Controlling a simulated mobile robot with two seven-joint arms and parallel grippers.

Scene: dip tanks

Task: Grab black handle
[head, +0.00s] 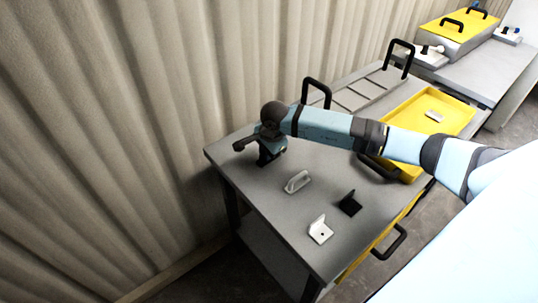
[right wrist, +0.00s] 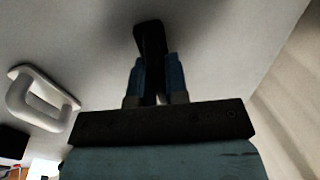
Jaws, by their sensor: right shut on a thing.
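The black handle (right wrist: 150,38) shows in the right wrist view, sticking out past my fingers against the grey table top. My right gripper (right wrist: 155,78) is shut on it, with one bluish finger on each side. In the head view my right gripper (head: 268,150) is low over the far left corner of the grey table. The lower part of the handle is hidden by the fingers, and I cannot tell whether it touches the table. My left gripper is not in view.
On the grey table (head: 236,153) are a white handle (head: 298,182), a black bracket (head: 350,203) and a white bracket (head: 320,230). A yellow tray (head: 452,108) and a grey rack with black handles (head: 350,97) stand further back. A corrugated wall (head: 110,130) borders the left.

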